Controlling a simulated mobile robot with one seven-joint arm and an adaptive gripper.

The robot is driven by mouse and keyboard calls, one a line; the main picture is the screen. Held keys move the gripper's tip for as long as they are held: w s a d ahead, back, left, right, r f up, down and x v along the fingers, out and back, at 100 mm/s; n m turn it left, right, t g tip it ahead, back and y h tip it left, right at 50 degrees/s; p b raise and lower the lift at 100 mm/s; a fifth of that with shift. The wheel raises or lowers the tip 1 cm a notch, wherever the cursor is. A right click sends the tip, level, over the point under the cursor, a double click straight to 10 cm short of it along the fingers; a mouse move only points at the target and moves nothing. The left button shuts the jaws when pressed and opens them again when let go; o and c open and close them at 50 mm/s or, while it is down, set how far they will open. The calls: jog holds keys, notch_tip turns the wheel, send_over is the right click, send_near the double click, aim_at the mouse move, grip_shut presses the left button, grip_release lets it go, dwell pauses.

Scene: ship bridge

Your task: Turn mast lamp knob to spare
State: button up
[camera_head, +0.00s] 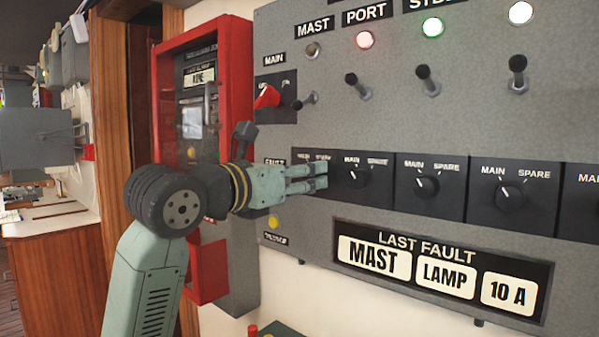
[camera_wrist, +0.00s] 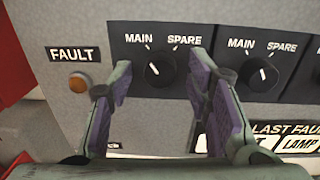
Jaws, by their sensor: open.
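The mast lamp knob (camera_wrist: 160,70) is a round black knob on a black plate marked MAIN and SPARE, leftmost in its row. In the wrist view its small white mark is on the left part of the knob, on the MAIN side. In the head view the knob is hidden behind my gripper (camera_head: 321,176). My gripper (camera_wrist: 161,78) is open, with one finger on each side of the knob in the wrist view. The fingertips are close to the panel; I cannot tell whether they touch the knob. The MAST lamp (camera_head: 313,50) is dark.
A neighbouring MAIN/SPARE knob (camera_wrist: 262,74) sits close to the right finger. Above the row are toggle switches (camera_head: 358,86) and a red MAIN knob (camera_head: 267,97). Below is the LAST FAULT plate (camera_head: 440,270), reading MAST LAMP 10 A. A red-framed cabinet (camera_head: 243,70) stands left.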

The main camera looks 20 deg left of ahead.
grip_shut()
dwell(0.5)
jog(key=shift+m+b, duration=0.35)
jog(key=shift+m, duration=0.15)
jog(key=m+b, duration=0.5)
jog(key=m, duration=0.8)
jog(key=shift+h+b, duration=0.4)
jog(key=shift+d+m, duration=0.1)
jog(key=shift+m, duration=0.2)
